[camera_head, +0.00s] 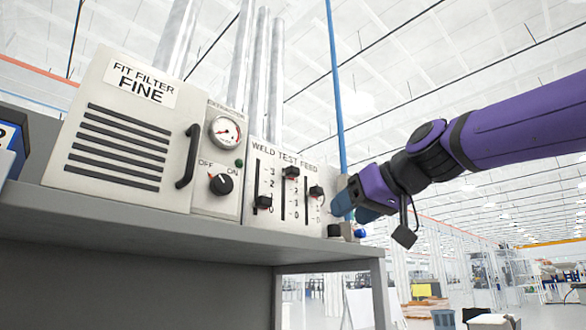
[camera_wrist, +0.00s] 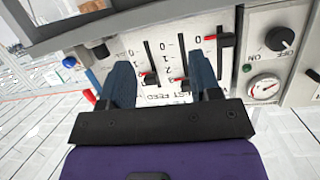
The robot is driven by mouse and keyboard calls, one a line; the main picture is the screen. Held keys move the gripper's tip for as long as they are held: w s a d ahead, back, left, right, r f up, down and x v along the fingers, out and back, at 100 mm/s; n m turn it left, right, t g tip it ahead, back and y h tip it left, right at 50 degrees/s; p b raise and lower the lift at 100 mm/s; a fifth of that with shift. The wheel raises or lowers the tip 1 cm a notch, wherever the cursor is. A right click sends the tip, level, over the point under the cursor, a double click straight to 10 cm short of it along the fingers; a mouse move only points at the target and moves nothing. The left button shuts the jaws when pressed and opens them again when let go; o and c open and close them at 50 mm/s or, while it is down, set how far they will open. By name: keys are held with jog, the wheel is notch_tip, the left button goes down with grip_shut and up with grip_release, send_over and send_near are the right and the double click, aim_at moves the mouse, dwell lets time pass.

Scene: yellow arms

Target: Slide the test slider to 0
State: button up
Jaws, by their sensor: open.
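The panel (camera_head: 274,222) is labelled WELD TEST FEED and has three vertical slots. The middle slider, under TEST, has its black knob (camera_head: 291,172) near the top of its scale. The left knob (camera_head: 264,201) is low, by 0, and the right knob (camera_head: 316,191) is near mid-height. My gripper (camera_head: 341,205) is open beside the panel's right side. In the wrist view the panel appears upside down. There my gripper (camera_wrist: 162,72) has blue fingers spread either side of the middle knob (camera_wrist: 180,81) and right knob (camera_wrist: 148,79). Neither knob is visibly held.
Left of the sliders are a gauge (camera_head: 225,132), an OFF/ON dial (camera_head: 220,184) and a filter box (camera_head: 120,130) with a black handle (camera_head: 187,157). The grey bench (camera_head: 180,235) runs below. Small knobs (camera_head: 345,231) sit near my fingers.

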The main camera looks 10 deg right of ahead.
aim_at(293, 168)
jog(key=w+a+r+n+t+y, duration=0.1)
jog(key=w+a+r, duration=0.1)
jog(key=r, duration=0.4)
jog(key=w+a+r+n+t+y, duration=0.1)
jog(key=a+r+y, duration=0.1)
jog(key=r, duration=0.5)
jog(key=x, duration=1)
jog(key=shift+w+d, duration=0.15)
jog(key=shift+w, duration=0.15)
grip_shut()
jog(key=shift+f, duration=4.85)
